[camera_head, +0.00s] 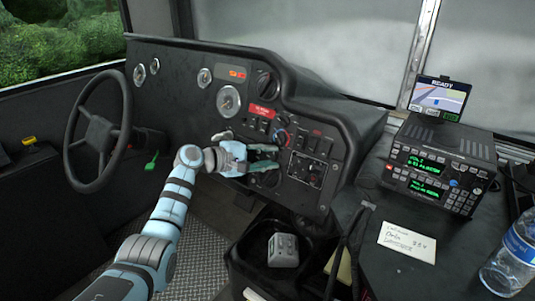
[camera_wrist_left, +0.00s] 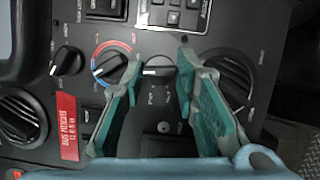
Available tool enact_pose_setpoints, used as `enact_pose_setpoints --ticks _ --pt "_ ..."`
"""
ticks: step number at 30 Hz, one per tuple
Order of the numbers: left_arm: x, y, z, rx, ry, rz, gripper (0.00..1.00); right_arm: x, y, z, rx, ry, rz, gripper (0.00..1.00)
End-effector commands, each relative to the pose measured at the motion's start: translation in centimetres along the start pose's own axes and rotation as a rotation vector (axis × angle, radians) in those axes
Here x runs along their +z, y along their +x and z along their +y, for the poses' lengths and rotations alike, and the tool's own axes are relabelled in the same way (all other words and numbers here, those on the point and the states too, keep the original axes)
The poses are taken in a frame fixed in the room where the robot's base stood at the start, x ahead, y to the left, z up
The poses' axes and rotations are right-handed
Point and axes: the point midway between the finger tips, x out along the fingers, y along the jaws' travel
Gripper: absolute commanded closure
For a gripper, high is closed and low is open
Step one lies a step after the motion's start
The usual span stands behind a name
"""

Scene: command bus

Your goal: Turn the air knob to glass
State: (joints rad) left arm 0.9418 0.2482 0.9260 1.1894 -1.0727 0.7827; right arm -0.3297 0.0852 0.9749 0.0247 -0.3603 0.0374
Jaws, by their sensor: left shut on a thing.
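The air knob (camera_wrist_left: 158,70) is a dark dial in the middle of the left wrist view, with a light band near its far side. Small white labels around it are too blurred to read. My left gripper (camera_wrist_left: 157,58) has its teal fingers on either side of this knob, shut on it. In the head view, my left gripper (camera_head: 277,156) is at the dashboard's control panel, just below the red-and-blue temperature knob (camera_head: 282,137). There the fingers hide the air knob. My right gripper is not in view.
The temperature knob (camera_wrist_left: 110,65) is close beside one finger, and a round vent (camera_wrist_left: 232,75) is close beside the other. The steering wheel (camera_head: 100,130) stands at the left. A radio unit (camera_head: 440,165), a note (camera_head: 407,241) and a bottle (camera_head: 512,255) are on the right.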

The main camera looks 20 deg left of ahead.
Motion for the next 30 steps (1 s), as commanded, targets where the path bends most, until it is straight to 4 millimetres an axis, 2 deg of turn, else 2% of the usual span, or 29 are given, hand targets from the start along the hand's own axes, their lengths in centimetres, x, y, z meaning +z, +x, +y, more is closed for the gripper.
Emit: enact_pose_setpoints --ticks 6,15,30 --pt "0.1 0.0 0.3 -0.065 0.165 -0.001 1.0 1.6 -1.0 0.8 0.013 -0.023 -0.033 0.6" --pt "0.1 0.0 0.3 -0.122 0.319 0.0 1.0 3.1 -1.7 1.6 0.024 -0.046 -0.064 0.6" --pt "0.0 0.0 0.2 -0.141 0.373 0.001 1.0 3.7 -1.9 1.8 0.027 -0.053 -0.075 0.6"
